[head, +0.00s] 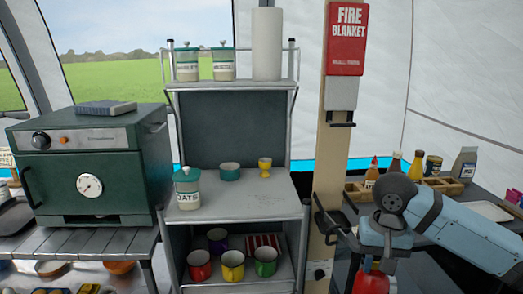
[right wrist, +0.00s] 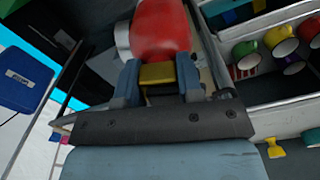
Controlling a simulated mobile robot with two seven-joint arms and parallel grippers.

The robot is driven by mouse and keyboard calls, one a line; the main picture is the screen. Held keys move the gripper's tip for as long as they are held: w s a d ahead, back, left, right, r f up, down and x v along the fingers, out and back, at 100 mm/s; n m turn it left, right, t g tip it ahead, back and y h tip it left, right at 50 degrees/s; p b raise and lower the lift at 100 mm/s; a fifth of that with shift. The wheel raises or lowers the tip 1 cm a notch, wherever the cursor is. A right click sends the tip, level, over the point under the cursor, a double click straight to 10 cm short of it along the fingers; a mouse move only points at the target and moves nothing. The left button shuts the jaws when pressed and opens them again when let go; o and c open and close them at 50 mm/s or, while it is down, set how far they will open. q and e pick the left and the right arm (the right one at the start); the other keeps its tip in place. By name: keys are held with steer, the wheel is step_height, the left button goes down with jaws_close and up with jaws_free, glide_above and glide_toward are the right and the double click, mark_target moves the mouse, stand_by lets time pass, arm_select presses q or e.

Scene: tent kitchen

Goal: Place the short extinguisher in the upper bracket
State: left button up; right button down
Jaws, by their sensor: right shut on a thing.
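A red extinguisher (head: 371,283) shows only in part at the bottom of the head view, under my right gripper (head: 376,258). In the right wrist view the red body of the extinguisher (right wrist: 161,32) is just beyond the fingers. My right gripper (right wrist: 158,82) is shut on it, with a yellow part between the fingers. A wooden post (head: 329,165) carries a black upper bracket (head: 341,120) below a grey plate, and it looks empty. A lower black bracket (head: 328,226) is on the same post, left of my right gripper. My left gripper is not in view.
A red fire blanket box (head: 346,38) tops the post. Left of it stands a metal shelf (head: 245,191) with jars, cups and several mugs. A green oven (head: 95,165) is farther left. A wooden crate (head: 357,190) with bottles sits behind my right arm.

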arm_select(q)
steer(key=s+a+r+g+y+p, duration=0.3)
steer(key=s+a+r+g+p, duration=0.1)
steer(key=p, duration=2.1)
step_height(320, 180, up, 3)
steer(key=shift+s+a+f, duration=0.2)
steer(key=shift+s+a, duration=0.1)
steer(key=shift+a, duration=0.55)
arm_select(e)
steer(key=s+r+n, duration=0.1)
steer(key=s+r, duration=0.2)
steer(key=r, duration=0.4)
steer(key=s+r+n, duration=0.1)
steer(key=s+r, duration=0.2)
steer(key=r, duration=0.4)
steer(key=shift+s+d+r, duration=0.2)
steer(key=shift+d+r, duration=0.05)
steer(key=shift+r, duration=0.15)
